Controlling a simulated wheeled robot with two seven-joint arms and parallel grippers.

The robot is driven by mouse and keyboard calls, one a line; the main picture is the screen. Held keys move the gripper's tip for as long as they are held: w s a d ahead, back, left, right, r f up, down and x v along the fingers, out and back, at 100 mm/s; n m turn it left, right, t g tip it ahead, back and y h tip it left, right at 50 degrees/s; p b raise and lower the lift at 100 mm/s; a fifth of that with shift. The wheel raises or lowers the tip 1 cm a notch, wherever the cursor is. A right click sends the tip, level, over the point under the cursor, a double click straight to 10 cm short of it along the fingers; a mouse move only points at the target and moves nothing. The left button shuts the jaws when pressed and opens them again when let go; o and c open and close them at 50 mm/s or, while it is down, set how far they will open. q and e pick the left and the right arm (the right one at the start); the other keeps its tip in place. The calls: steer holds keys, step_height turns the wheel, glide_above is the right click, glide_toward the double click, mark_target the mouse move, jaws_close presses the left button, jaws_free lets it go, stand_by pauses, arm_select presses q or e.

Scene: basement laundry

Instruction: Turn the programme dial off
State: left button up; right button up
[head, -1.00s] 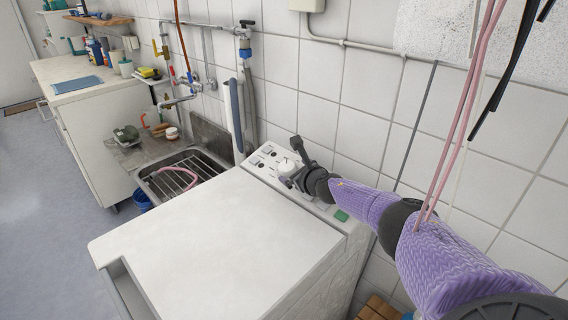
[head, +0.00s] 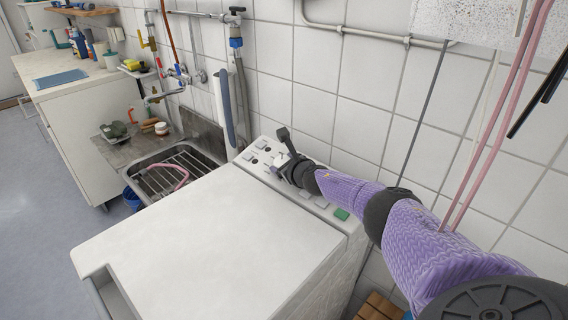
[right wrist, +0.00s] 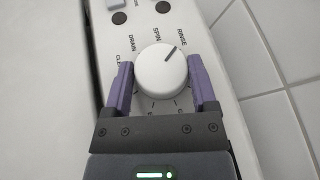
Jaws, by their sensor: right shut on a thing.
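The programme dial (right wrist: 162,72) is a round white knob on the machine's control panel (right wrist: 142,33). In the right wrist view its dark pointer line points up and right, close to the RINSE label. SPIN, DRAIN and a partly hidden label run leftward around it. My right gripper (right wrist: 160,78) has one purple finger on each side of the dial and is shut on it. In the head view my right gripper (head: 285,163) reaches over the panel from the right and largely hides the dial. My left gripper is not in view.
The white washing machine's flat top (head: 215,235) is clear. A steel sink (head: 180,170) with a pink hose stands to its left. Taps and pipes (head: 237,70) run up the tiled wall behind. Pink and black cords (head: 490,120) hang in front at right.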

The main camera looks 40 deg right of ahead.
steer(key=shift+a+r+m+h, duration=0.1)
steer(key=shift+m+h, duration=0.2)
steer(key=shift+h, duration=0.1)
steer(key=shift+m+h+p, duration=0.65)
steer(key=shift+m+h, duration=0.05)
steer(key=shift+w+a+f+m+g+h, duration=0.1)
steer(key=shift+m+g+h, duration=0.15)
steer(key=shift+m+h, duration=0.35)
steer(key=shift+w+a+f+m+g+h, duration=0.1)
steer(key=shift+m+g+h, duration=0.15)
steer(key=shift+m+h, duration=0.35)
steer(key=shift+f+m+g+h+b, duration=0.1)
steer(key=shift+m+g+h+b, duration=0.3)
steer(key=shift+m+h, duration=0.45)
steer(key=shift+m+g+h, duration=0.4)
steer(key=shift+m+h, duration=0.05)
steer(key=shift+m, duration=0.1)
steer(key=shift+m+g+h+b, duration=0.4)
steer(key=shift+b, duration=0.15)
steer(key=shift+m, duration=0.3)
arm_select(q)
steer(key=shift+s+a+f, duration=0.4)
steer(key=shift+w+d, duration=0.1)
